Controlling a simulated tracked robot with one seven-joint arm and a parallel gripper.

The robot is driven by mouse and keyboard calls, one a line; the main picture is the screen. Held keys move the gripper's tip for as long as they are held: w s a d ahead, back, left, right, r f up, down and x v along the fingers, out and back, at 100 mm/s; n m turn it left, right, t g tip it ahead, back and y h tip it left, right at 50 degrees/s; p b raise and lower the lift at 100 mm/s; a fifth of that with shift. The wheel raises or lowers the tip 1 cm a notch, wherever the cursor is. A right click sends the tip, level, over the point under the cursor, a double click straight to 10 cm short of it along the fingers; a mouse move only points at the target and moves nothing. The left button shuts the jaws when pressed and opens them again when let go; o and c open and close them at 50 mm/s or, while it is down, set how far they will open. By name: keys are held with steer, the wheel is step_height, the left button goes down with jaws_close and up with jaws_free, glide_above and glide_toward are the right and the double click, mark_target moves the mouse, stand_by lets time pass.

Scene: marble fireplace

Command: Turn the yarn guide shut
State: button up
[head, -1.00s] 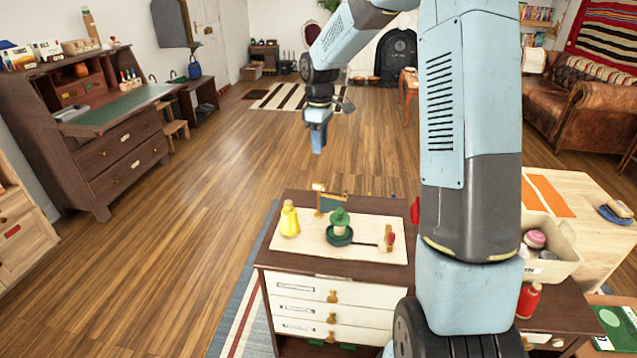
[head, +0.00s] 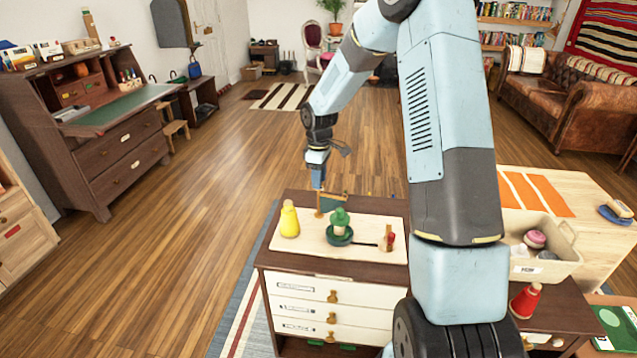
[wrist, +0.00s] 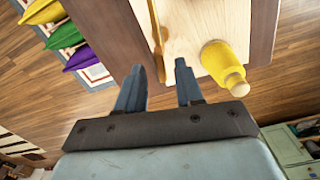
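The wrist view shows a thin brass bar (wrist: 157,42) that appears to be the same piece, seen nearly end-on. My gripper (head: 318,186) points down just above and behind the guide's brass end. In the wrist view my gripper (wrist: 160,78) is open and empty, with the bar lying ahead, roughly in line with the gap. I cannot tell whether a finger touches it.
A yellow cone of yarn (head: 289,220) stands close left of the guide; in the wrist view it (wrist: 225,66) is right of the fingers. A small wooden piece with red (head: 387,240) stands at the right.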

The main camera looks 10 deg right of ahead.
steer(key=shift+f, duration=0.9)
jaws_close()
stand_by(0.9)
